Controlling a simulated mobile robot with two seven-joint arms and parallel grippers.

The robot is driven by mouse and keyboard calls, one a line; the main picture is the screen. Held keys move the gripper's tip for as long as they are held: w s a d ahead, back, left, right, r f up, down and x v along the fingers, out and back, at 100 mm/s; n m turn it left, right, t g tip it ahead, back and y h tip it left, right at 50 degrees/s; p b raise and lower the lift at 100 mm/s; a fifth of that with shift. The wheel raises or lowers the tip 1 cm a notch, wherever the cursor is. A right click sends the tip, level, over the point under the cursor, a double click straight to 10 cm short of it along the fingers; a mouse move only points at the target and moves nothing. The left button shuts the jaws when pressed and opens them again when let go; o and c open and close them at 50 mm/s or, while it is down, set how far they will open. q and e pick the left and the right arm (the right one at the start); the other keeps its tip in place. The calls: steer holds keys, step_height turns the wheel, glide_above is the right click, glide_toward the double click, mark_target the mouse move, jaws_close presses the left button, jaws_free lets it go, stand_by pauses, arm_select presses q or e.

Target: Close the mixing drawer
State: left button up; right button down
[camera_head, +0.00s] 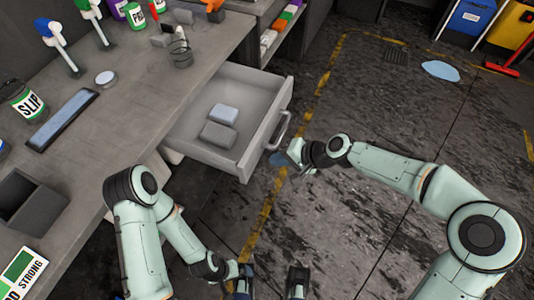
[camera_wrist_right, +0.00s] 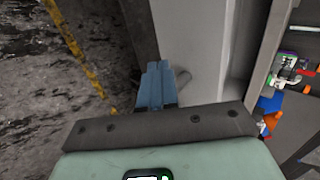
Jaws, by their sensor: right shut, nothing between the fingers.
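The mixing drawer (camera_head: 256,92) is pulled out from under the workbench, with a light blue block and a grey block inside. Its grey bar handle (camera_head: 277,132) is on the front panel. My right gripper (camera_head: 280,158) is shut and empty, just outside the front panel near the handle's lower end.
The floor right of the drawer is open, with a yellow line and a blue puddle (camera_head: 440,70). Blue and yellow bins stand at the back right.

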mark_target(257, 156)
steer(key=shift+w+a+r, duration=0.1)
steer(key=shift+w+a, duration=0.25)
steer(key=shift+a, duration=0.55)
steer(key=shift+w+a+r, duration=0.1)
steer(key=shift+w+a, duration=0.2)
steer(key=shift+a, duration=0.55)
